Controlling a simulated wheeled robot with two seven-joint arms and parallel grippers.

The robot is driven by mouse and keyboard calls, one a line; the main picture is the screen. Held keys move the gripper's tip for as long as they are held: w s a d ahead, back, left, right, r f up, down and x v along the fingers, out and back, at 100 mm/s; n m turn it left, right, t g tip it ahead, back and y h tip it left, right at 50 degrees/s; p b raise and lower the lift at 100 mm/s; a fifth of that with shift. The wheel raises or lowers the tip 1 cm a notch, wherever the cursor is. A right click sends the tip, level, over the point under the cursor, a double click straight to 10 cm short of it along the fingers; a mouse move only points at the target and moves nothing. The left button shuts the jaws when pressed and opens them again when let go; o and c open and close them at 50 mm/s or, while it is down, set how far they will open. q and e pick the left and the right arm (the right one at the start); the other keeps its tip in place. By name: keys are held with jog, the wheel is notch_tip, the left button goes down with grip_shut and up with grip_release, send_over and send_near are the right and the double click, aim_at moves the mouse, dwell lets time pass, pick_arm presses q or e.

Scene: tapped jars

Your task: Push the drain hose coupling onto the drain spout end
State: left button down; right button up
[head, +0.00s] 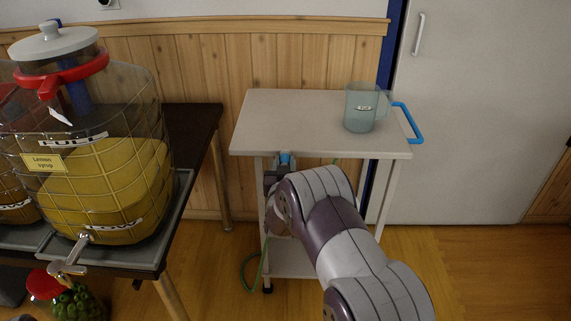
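A large wire-caged glass jar (105,175) labelled "Lemon syrup" stands on the dark table at left, part full of yellow liquid. Its metal tap (70,262) sticks out at the lower front; this is the only spout I can make out. A green hose (248,272) hangs in a loop by the cart's left legs. A small blue piece (286,158) shows at the cart's front edge; I cannot tell whether it is the coupling. My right gripper (271,178) is beside it, below the cart top, mostly hidden by my own arm. My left gripper is out of view.
A white cart (290,120) with a blue handle (408,122) carries a clear measuring jug (361,108). A gap of open floor separates table and cart.

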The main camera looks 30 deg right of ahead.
grip_shut()
jog(key=shift+s+a, duration=0.2)
jog(key=shift+s, duration=0.15)
jog(key=shift+p+v, duration=0.55)
jog(key=shift+v, duration=0.45)
jog(key=p+v, duration=0.2)
jog(key=v, duration=0.4)
jog(key=shift+s, duration=0.15)
